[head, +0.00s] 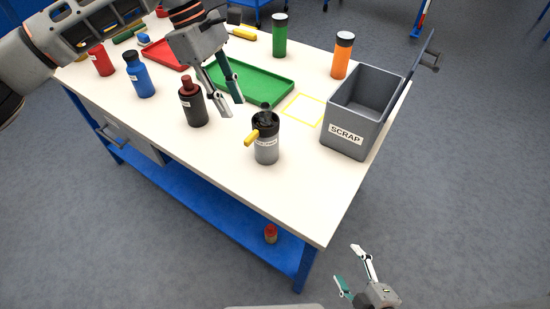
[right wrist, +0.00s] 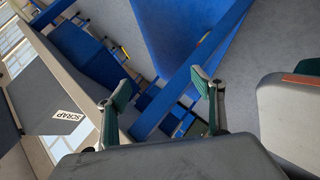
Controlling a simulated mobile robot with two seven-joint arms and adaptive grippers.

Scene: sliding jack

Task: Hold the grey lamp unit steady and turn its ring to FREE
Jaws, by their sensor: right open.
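The grey lamp unit (head: 266,149) stands upright on the white workbench in the head view. Its black ring (head: 265,121) is at the top, with a yellow lever (head: 251,138) sticking out to the left. Small markings on the unit are too small to read. My left gripper (head: 229,108) is above the bench, up and left of the lamp unit, with its fingers apart and nothing between them. My right gripper (head: 355,266) is open and empty, off the bench's front right corner. Its fingers also show in the right wrist view (right wrist: 163,92).
A grey SCRAP bin (head: 345,139) stands right of the lamp unit. A black bottle (head: 193,106) and a blue bottle (head: 140,77) stand left. A green tray (head: 262,86), a yellow outlined square (head: 305,109), a green canister (head: 279,38) and an orange canister (head: 342,58) are behind.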

